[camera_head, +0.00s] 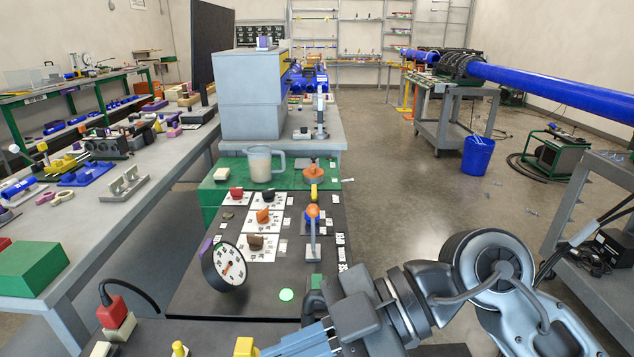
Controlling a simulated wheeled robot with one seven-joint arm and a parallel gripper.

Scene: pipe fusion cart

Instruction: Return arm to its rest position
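My arm (490,262) reaches in from the lower right and bends left across the near end of the black panel table. My gripper (290,345) is at the bottom centre, low in the picture, with its dark body beside light blue parts that point left. Its fingertips are partly cut off or hidden, so I cannot tell whether they are open or shut. I see nothing clearly held in it. A yellow block (246,346) shows just left of it.
The black panel (200,290) carries a round dial gauge (229,266), a lit green button (286,294), coloured knobs and an orange-topped lever (312,225). A red plug (113,310) stands at lower left. A grey bench (150,190) runs along the left.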

